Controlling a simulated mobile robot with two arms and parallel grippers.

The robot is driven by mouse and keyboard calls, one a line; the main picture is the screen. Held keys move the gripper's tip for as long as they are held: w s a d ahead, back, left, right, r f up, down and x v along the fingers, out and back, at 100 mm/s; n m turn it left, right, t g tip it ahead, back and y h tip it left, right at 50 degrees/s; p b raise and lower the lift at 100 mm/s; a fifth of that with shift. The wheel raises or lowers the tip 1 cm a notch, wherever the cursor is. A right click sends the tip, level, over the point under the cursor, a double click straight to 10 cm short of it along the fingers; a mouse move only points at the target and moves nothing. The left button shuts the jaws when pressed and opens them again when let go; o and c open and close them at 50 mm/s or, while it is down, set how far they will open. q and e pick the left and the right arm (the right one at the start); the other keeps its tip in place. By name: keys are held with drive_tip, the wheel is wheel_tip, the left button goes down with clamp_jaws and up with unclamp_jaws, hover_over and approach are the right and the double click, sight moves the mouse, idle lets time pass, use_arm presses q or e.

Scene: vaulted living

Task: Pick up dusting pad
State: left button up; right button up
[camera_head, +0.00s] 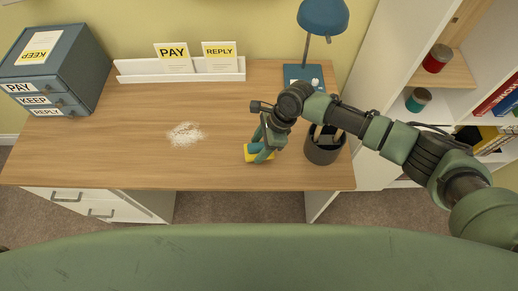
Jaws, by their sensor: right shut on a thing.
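The dusting pad (250,153) is yellow with a blue upper part and sits at the desk's middle right. My right gripper (262,150) points down over it and is shut on it. The gripper and wrist hide much of the pad. I cannot tell whether the pad touches the desk or is just above it. A patch of white dust (185,134) lies on the wooden desk (110,150) to the left of the pad. My left gripper is not in view.
A dark pen cup (323,153) stands close right of my gripper, partly under my arm. A blue lamp (323,16) and a white letter rack (180,75) stand at the back. A blue drawer box (62,65) is at the left. A shelf (445,65) stands right.

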sight(259, 145)
wheel_tip(259, 145, up, 18)
drive_tip(key=shift+f+b, duration=0.2)
drive_tip(key=shift+b, duration=0.15)
